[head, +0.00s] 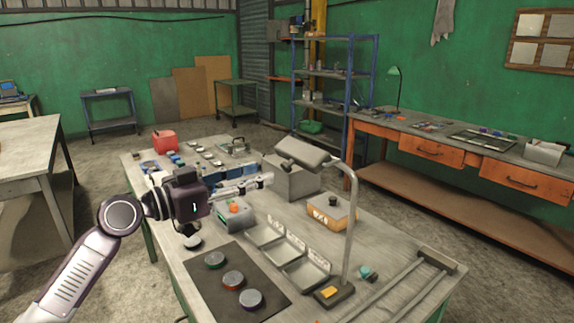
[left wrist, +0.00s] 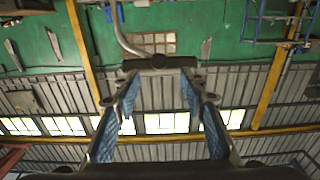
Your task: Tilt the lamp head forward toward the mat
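The grey lamp head (head: 302,153) hangs from a curved pole (head: 352,220) that rises from a dark base (head: 333,292). A dark knob shows on its left end. The dark mat (head: 232,285) lies at the table's front left. My left gripper (head: 268,181) is left of and below the lamp head, its fingers pointing toward it, apparently apart from it. In the left wrist view the gripper (left wrist: 158,85) is open, with nothing between its blue pads. The lamp head (left wrist: 158,62) shows beyond the fingertips; contact is unclear. My right gripper is out of view.
A grey box (head: 291,182) stands below the lamp head. A grey-green device (head: 235,213) is under my gripper. Trays (head: 305,274), an orange box (head: 326,213) and metal rails (head: 400,286) stand nearby.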

